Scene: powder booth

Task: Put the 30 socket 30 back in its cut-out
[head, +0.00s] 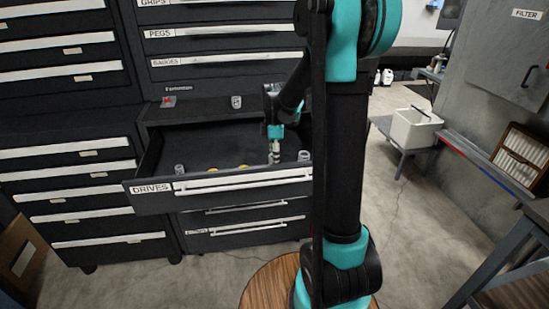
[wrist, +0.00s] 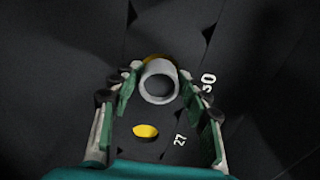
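The 30 socket (wrist: 159,82) is a pale grey ring, open end towards the camera in the wrist view. My gripper (wrist: 160,76) has a finger on each side of it and appears shut on it. In the head view my gripper (head: 275,148) points down inside the open DRIVES drawer (head: 152,198).
The empty yellow 27 cut-out (wrist: 145,131) lies nearer my gripper's base, with its label "27". In the head view, other grey sockets stand at the drawer's left (head: 180,169) and right (head: 304,155). Closed drawers stand above and to the left.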

